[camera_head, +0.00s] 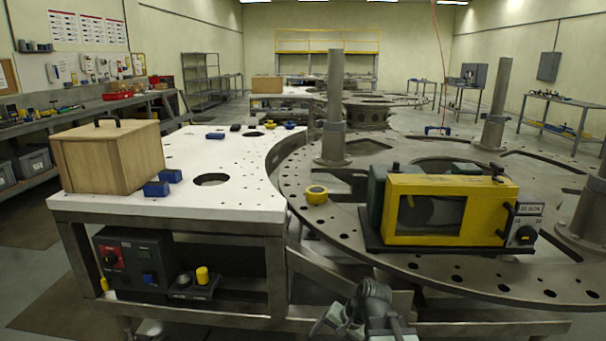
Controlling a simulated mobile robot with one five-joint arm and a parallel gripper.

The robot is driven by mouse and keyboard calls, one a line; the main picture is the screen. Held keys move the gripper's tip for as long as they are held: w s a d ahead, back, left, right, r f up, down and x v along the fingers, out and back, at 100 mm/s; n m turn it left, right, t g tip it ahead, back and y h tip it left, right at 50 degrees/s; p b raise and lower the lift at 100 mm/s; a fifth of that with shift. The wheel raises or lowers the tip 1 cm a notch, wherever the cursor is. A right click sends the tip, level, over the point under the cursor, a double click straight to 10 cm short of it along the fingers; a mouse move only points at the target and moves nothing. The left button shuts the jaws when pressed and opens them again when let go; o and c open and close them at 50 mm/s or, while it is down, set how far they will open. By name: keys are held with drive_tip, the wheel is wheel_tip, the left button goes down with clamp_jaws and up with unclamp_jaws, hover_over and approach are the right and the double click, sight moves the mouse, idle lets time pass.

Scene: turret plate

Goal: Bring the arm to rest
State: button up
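My arm shows at the bottom middle of the head view, low and close to my body, in front of the table edge. My gripper (362,322) is at its end, dark grey and partly cut off by the lower picture edge. I cannot tell whether its fingers are apart. I see nothing clearly held in it. The arm appears apart from the round turret plate (440,278) and the white table (235,200).
A yellow-framed box (450,183) and a yellow round piece (316,195) sit on the plate. A wooden box (108,155) and blue blocks (157,188) stand on the white table. A black control box (137,264) and yellow knob (202,275) are below.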

drive_tip(key=s+d+f+n+g+h, duration=0.1)
drive_tip(key=s+d+n+h, duration=0.15)
drive_tip(key=d, duration=0.25)
drive_tip(key=s+d+f+n+g+h, duration=0.1)
drive_tip(key=s+d+f+n+h, duration=0.1)
drive_tip(key=s+d, duration=0.2)
wheel_tip(320, 180, up, 16)
drive_tip(key=p, duration=1.6)
drive_tip(key=shift+d, duration=0.25)
drive_tip(key=shift+w+r, duration=0.1)
